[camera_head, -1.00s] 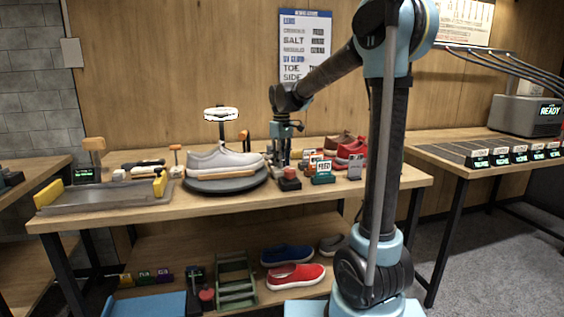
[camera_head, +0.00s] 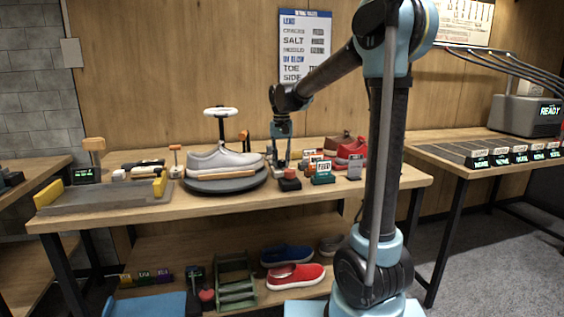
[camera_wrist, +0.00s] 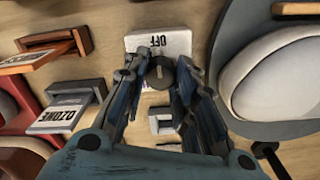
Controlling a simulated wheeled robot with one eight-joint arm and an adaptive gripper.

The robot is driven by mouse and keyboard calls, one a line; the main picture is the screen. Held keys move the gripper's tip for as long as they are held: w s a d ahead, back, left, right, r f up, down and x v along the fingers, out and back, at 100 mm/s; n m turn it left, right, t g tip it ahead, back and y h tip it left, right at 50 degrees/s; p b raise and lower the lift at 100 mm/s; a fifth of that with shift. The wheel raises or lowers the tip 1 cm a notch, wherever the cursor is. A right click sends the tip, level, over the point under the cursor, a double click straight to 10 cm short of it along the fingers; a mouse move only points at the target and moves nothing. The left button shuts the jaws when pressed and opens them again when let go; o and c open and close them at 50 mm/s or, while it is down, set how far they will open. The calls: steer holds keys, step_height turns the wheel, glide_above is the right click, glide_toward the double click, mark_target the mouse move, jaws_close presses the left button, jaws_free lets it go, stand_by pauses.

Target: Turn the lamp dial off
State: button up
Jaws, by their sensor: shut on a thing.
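The round dark lamp dial (camera_wrist: 161,76) sits between my fingertips in the wrist view, beside a white plate marked OFF (camera_wrist: 150,40). My gripper (camera_wrist: 161,68) is shut on the dial, with one finger on each side. In the head view my gripper (camera_head: 281,160) points down at the bench behind the small signs, and the dial is hidden there. The lamp (camera_head: 220,112) stands behind the pale sneaker, and its white head looks plain, without a bright glow.
The pale sneaker (camera_head: 222,158) rests on a dark round turntable (camera_head: 205,186) left of my gripper; both also show at the right of the wrist view. A tray (camera_head: 105,196) lies far left.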

steer(key=shift+m, duration=0.8)
steer(key=o, duration=1.1)
steer(key=shift+s, duration=0.1)
steer(key=shift+c, duration=0.2)
step_height(320, 180, up, 12)
steer(key=shift+f, duration=0.1)
